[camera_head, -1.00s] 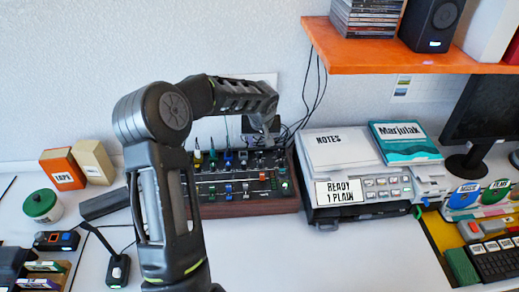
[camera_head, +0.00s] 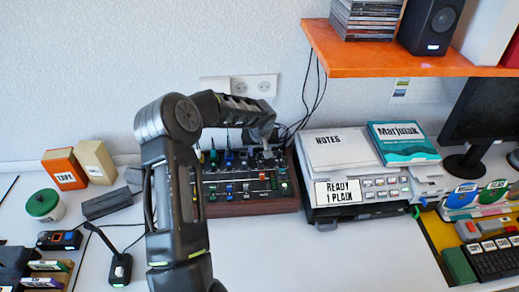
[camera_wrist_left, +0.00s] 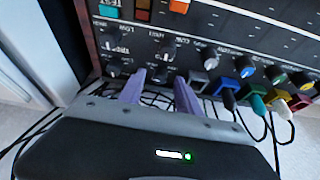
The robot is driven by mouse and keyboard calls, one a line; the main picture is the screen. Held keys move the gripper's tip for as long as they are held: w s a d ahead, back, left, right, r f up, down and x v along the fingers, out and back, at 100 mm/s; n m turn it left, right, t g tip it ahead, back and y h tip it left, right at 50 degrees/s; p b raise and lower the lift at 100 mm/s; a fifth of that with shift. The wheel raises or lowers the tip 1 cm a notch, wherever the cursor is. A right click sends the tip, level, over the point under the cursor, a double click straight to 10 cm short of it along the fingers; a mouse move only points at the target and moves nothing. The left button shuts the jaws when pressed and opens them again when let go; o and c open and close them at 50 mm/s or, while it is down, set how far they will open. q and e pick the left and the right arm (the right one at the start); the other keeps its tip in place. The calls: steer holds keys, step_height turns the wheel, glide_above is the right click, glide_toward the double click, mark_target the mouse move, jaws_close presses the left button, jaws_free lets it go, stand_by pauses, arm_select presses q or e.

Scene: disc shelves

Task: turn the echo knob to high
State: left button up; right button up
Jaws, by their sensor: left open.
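The mixer panel (camera_head: 235,210) is a dark box with a reddish-brown front edge, bearing several knobs and sliders. My left gripper (camera_wrist_left: 160,92) is open over one end of it, its two purplish fingers pointing at the panel. Between and just beyond the fingertips in the left wrist view are a small black knob (camera_wrist_left: 160,73) and another black knob (camera_wrist_left: 168,47). Two more black knobs sit to their left. The small labels appear upside down, and I cannot surely tell which knob is the echo one. In the head view the left gripper (camera_head: 263,140) is at the mixer's back right, its fingertips unclear.
Coloured plugs with cables (camera_wrist_left: 228,92) line the mixer edge right of the fingers. A grey machine (camera_head: 350,175) stands close to the mixer's right. An orange shelf (camera_head: 420,60) overhangs the right side. A desk microphone (camera_head: 119,268) stands at the front left.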

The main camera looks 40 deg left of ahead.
arm_select(q)
steer(key=shift+f, duration=0.15)
jaws_close()
stand_by(0.4)
